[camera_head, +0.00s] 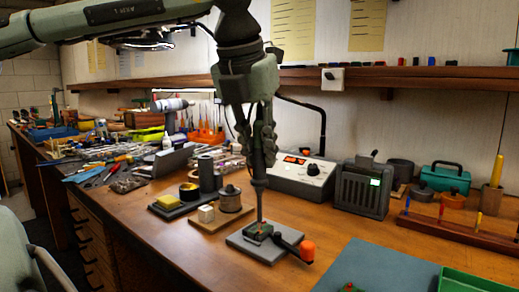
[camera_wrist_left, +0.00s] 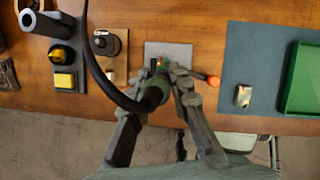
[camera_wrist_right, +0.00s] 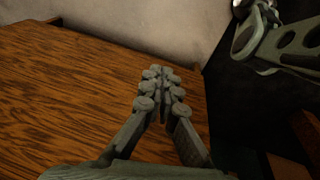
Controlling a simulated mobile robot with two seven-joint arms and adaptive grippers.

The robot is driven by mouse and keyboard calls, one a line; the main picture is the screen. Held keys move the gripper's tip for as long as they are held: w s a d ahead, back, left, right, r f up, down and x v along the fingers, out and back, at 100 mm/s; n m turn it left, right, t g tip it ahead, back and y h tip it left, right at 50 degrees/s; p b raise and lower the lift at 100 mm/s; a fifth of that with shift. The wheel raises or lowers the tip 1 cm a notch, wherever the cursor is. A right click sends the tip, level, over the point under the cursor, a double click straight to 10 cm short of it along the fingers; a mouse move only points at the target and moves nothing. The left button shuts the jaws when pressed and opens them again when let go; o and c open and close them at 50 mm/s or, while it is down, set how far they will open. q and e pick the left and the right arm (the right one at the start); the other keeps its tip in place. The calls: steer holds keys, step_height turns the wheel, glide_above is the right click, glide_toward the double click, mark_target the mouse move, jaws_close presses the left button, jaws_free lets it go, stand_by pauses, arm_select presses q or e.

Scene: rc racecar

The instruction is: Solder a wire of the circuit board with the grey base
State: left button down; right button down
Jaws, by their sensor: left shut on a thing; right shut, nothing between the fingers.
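The circuit board (camera_head: 257,231) is small and green and sits on a flat grey base (camera_head: 270,252) on the workbench; an arm with an orange knob (camera_head: 307,250) reaches out beside it. My left gripper (camera_head: 264,145) is shut on the soldering iron (camera_head: 260,198), which points down with its tip at the board. I cannot tell whether the tip touches a wire. My right gripper (camera_wrist_right: 160,80) is shut and empty, away from the board.
A soldering station (camera_head: 300,172) and a dark box with a green display (camera_head: 362,190) stand behind. A yellow sponge (camera_head: 167,201) and small containers are left of the base. A blue-grey mat (camera_head: 385,270) and green tray (camera_head: 480,281) lie right. A black cable (camera_wrist_left: 92,62) loops near the left gripper.

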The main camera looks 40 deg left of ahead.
arm_select(q)
steer(key=shift+f+b, duration=0.35)
steer(key=shift+b, duration=0.1)
stand_by(2.1)
stand_by(1.1)
